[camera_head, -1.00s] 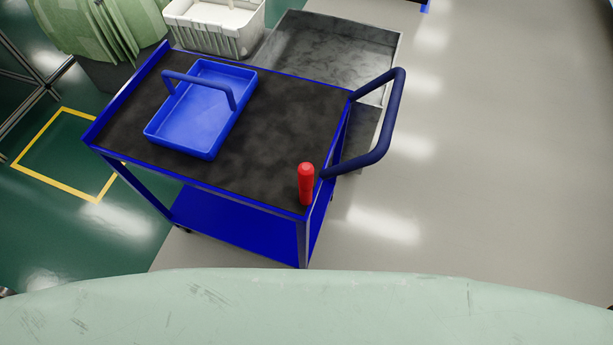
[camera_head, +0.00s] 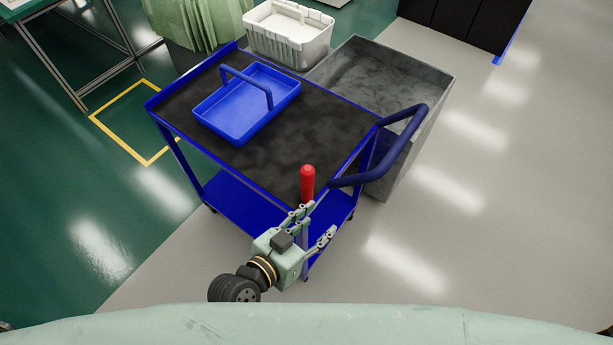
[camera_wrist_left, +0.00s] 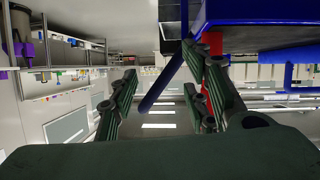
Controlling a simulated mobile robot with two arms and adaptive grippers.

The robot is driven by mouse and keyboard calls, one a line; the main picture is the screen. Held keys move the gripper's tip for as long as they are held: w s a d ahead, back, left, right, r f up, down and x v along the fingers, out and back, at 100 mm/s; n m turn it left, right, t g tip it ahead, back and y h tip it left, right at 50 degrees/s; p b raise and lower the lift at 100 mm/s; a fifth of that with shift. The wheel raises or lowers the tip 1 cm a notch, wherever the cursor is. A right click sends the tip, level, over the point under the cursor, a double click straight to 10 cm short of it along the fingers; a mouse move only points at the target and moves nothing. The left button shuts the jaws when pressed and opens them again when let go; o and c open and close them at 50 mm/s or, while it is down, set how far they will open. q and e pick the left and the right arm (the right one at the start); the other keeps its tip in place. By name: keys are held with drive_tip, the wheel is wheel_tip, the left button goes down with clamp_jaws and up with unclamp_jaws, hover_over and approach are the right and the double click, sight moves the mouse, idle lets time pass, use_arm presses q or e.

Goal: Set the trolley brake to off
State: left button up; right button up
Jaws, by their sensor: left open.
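The blue trolley (camera_head: 182,160) has a dark top and stands in the middle of the head view. A red upright lever (camera_head: 307,182) stands at its near right corner, by the push handle (camera_head: 405,143). My left gripper (camera_head: 320,219) is open and empty, at that corner, just below and in front of the lever; its fingers hide the lever's lower part. In the left wrist view the open fingers of my left gripper (camera_wrist_left: 160,88) spread apart. The red lever shows partly behind the right-hand finger, not between them. My right gripper is not in view.
A blue carry tray (camera_head: 240,118) lies on the trolley top. Behind stand a white basket (camera_head: 290,52) and a grey open bin (camera_head: 430,105). A table (camera_head: 60,40) stands at the far left. The floor right of the trolley is clear.

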sight(307, 182)
use_arm(q)
drive_tip(key=a+r+n+t+y, duration=0.1)
drive_tip(key=t+y, duration=0.1)
drive_tip(key=w+a+r+n+t+y, duration=0.1)
drive_tip(key=r+n+t+y, duration=0.1)
drive_tip(key=t, duration=0.1)
drive_tip(key=w+a+r+n+t+y, duration=0.1)
drive_tip(key=r+n+t+y, duration=0.1)
drive_tip(key=shift+w+r, duration=0.2)
drive_tip(key=shift+r, duration=0.05)
drive_tip(key=w, duration=0.2)
drive_tip(key=w+d+p, duration=0.1)
drive_tip(key=w, duration=0.4)
drive_tip(key=shift+w+d, duration=0.15)
drive_tip(key=shift+w, duration=0.1)
clamp_jaws()
